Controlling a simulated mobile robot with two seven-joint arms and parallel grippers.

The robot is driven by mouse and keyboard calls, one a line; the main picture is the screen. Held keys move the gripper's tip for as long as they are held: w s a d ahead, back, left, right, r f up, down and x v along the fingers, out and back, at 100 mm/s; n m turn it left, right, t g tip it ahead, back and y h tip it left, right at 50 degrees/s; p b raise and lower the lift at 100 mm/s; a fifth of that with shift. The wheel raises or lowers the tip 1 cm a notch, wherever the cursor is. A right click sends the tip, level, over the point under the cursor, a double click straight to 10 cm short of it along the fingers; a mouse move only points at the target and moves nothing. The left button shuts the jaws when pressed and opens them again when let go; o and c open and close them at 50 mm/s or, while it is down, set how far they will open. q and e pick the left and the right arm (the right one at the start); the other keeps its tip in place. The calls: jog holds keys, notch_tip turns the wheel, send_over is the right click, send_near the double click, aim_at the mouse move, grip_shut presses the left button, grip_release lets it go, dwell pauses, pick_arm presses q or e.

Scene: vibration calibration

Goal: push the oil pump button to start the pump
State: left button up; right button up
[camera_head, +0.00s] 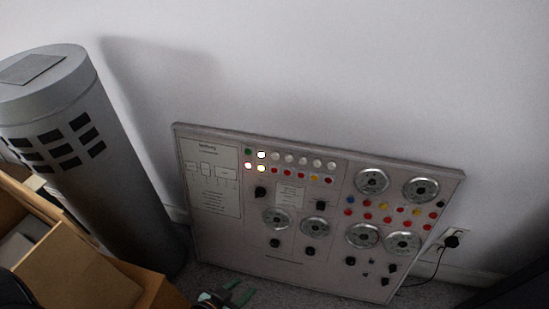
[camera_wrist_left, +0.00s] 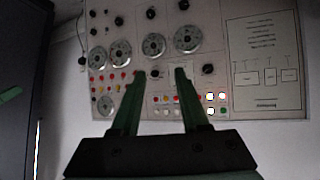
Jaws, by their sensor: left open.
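A grey control panel (camera_head: 215,235) leans against the wall, carrying dials, knobs and rows of coloured buttons. At its upper left are a green button (camera_head: 248,151), lit lamps beside and below it, and a row of white buttons (camera_head: 303,160). Labels are too small to read, so I cannot tell which button is the oil pump's. The left wrist view shows the panel upside down, with the green button (camera_wrist_left: 223,110) at lower right. My left gripper (camera_head: 229,296) is at the bottom edge, in front of the panel, open and empty; its fingers (camera_wrist_left: 160,74) appear apart from the panel.
A tall grey cylinder (camera_head: 130,170) with dark slots stands left of the panel. Open cardboard boxes (camera_head: 80,270) are at lower left. A wall socket with a plug and black cable (camera_head: 450,241) is at right. Carpeted floor shows below the panel.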

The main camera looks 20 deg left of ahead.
pick_arm(q)
grip_shut()
dwell(1.4)
